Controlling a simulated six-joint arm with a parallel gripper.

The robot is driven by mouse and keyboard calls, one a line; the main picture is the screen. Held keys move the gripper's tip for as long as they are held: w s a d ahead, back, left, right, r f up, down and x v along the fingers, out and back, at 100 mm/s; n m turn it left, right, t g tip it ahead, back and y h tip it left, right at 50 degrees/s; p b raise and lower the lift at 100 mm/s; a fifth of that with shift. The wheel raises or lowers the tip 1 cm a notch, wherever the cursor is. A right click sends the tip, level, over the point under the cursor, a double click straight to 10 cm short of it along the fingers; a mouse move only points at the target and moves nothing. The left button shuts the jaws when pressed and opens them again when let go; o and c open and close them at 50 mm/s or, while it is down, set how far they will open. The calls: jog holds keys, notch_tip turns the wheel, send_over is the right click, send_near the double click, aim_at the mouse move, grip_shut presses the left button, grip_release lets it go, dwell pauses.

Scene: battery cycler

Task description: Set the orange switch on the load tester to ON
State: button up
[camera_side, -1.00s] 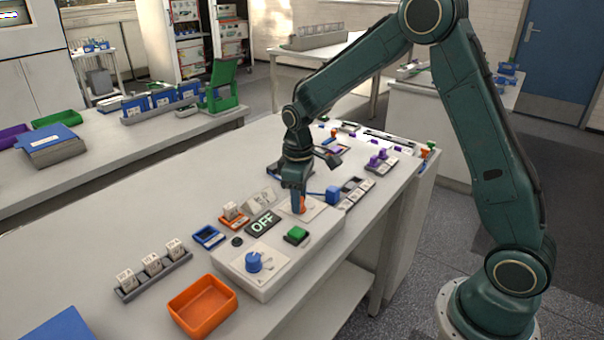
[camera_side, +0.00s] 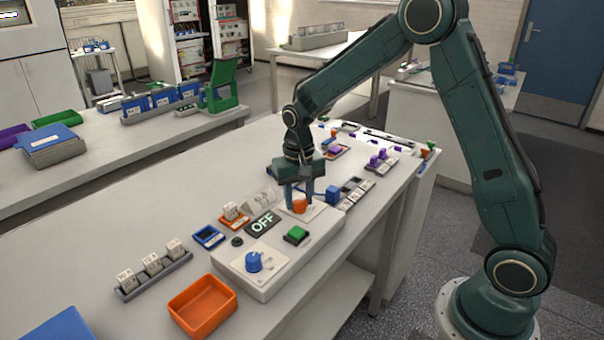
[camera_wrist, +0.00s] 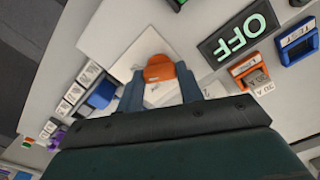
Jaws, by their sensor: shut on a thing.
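The orange switch (camera_side: 299,206) stands on a white plate at the far end of the load tester (camera_side: 262,280), a pale box on the bench. My gripper (camera_side: 306,203) points down over it, with a finger on each side. In the wrist view my gripper (camera_wrist: 160,88) is shut on the orange switch (camera_wrist: 160,70), whose rounded top shows between the fingers. The tester's display (camera_side: 263,223) reads OFF, and the display also shows in the wrist view (camera_wrist: 240,36). The marks on the switch's plate are too small to read.
On the tester are a blue knob (camera_side: 253,261) and a green button (camera_side: 297,235). An orange tray (camera_side: 203,307) lies in front. A blue block (camera_side: 333,195) and small cells stand close to the right of my gripper.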

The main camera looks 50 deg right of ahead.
aim_at(299, 200)
jog(key=shift+r+m, duration=0.1)
jog(key=shift+m, duration=0.9)
jog(key=o, duration=1)
notch_tip(299, 200, up, 14)
jog(key=shift+f, duration=0.1)
